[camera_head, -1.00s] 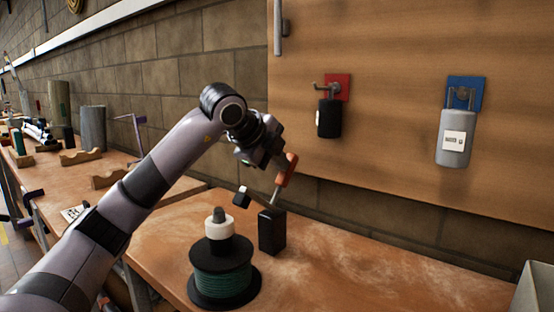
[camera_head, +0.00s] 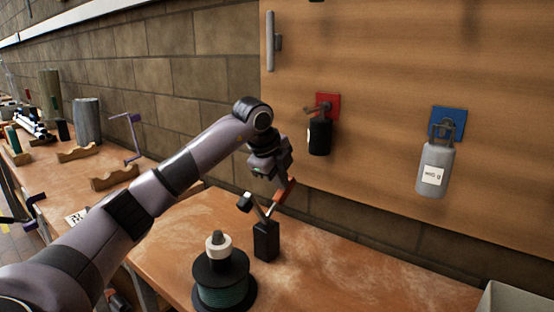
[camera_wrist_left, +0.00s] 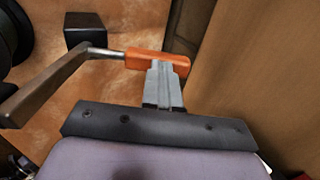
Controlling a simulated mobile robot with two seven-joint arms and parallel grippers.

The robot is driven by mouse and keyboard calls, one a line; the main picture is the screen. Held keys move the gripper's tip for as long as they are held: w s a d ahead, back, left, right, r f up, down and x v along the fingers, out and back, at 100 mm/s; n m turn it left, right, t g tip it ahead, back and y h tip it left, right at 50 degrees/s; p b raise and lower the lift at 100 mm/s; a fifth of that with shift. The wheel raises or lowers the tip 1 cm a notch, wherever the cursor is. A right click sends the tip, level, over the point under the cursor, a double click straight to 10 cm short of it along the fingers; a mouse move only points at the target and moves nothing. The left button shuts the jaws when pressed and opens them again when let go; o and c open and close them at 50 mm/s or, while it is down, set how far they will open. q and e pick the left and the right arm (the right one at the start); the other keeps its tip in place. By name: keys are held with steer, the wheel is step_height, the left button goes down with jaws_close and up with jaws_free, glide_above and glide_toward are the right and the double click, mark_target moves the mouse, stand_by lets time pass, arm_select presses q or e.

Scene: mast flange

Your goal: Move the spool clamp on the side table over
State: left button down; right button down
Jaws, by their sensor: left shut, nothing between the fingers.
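The spool clamp is on the side table (camera_head: 360,276), beside the cable spool (camera_head: 222,284). It has an upright black post (camera_head: 266,241), a metal lever with an orange handle (camera_head: 284,193), and an arm ending in a black pad (camera_head: 245,202). The lever leans up to the right; the pad is raised to the left, apart from the spool top. My left gripper (camera_head: 283,175) is shut and empty at the handle's upper end. In the left wrist view, its fingers (camera_wrist_left: 163,82) lie against or beside the orange handle (camera_wrist_left: 158,60); contact is uncertain. My right gripper is not in view.
A wooden panel (camera_head: 400,70) behind holds a black bottle (camera_head: 320,137) and a grey bottle (camera_head: 434,168) on hooks. A pale bin (camera_head: 515,303) stands at the lower right. The side table's right part is clear. A longer bench (camera_head: 65,172) with tools is at left.

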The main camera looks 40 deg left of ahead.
arm_select(q)
steer(key=shift+w, duration=0.25)
steer(key=shift+w+f+p, duration=0.4)
steer(key=shift+f+p, duration=0.15)
steer(key=shift+p, duration=0.05)
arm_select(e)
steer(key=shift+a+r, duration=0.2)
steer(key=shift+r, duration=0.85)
arm_select(q)
steer(key=shift+f, duration=0.1)
steer(key=shift+a, duration=0.1)
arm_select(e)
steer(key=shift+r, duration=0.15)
